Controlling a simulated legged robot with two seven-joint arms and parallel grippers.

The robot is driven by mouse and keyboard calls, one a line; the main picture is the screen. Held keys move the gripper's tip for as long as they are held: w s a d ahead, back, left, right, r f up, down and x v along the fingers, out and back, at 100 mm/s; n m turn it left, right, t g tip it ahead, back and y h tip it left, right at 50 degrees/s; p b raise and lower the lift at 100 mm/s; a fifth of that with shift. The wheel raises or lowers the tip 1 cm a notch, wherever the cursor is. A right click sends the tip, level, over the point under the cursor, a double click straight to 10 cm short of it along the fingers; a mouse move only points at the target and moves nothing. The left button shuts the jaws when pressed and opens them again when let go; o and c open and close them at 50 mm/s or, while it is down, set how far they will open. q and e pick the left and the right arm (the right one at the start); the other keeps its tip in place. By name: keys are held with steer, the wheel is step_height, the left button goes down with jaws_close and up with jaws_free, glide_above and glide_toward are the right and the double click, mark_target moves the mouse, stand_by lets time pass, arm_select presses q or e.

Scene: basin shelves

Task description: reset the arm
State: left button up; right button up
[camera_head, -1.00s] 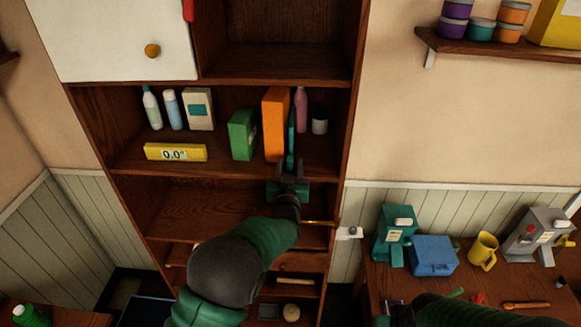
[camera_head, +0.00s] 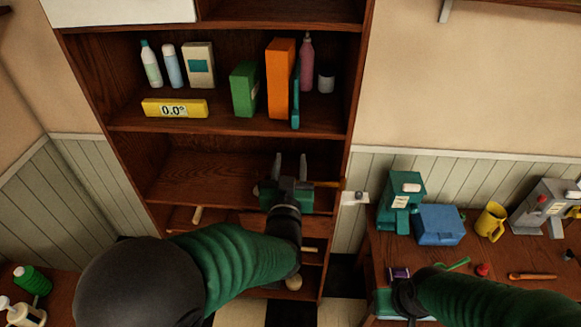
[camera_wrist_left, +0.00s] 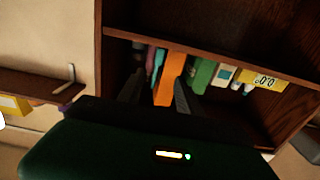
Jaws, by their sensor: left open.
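My left gripper (camera_head: 290,165) is open in the head view, in front of the cabinet's lower shelf opening and below the shelf with the boxes. Nothing shows between its fingers there. The left wrist view shows its two dark fingers (camera_wrist_left: 157,95) spread apart, with the orange box (camera_wrist_left: 170,75) beyond them. In the head view the orange box (camera_head: 280,80) stands upright, with a thin teal item (camera_head: 296,100) at its right side. My right arm (camera_head: 480,298) reaches in at the lower right; its fingers cannot be made out.
The right table carries a blue box (camera_head: 440,225) and a yellow mug (camera_head: 490,221). The lower shelf (camera_head: 205,180) has bare space.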

arm_select(q)
steer(key=shift+w, duration=0.15)
steer(key=s+a+f+g+h+b, duration=0.1)
steer(key=s+a+f+g+b, duration=0.3)
steer(key=f, duration=0.6)
steer(key=s+a+f+g+b, duration=0.2)
steer(key=s+a+f+g, duration=0.35)
steer(key=f, duration=0.45)
steer(key=s+a+f+g+b, duration=0.1)
steer(key=s+a+f+g, duration=0.2)
steer(key=s, duration=0.4)
steer(key=s+a+f+g+y+b, duration=0.1)
steer(key=s+a+f+g, duration=0.1)
steer(key=s, duration=0.6)
step_height(320, 180, down, 3)
steer(key=shift+s+a+r+g, duration=0.15)
steer(key=shift+s+a+g, duration=0.1)
steer(key=shift+a+g, duration=0.2)
steer(key=shift+a, duration=0.15)
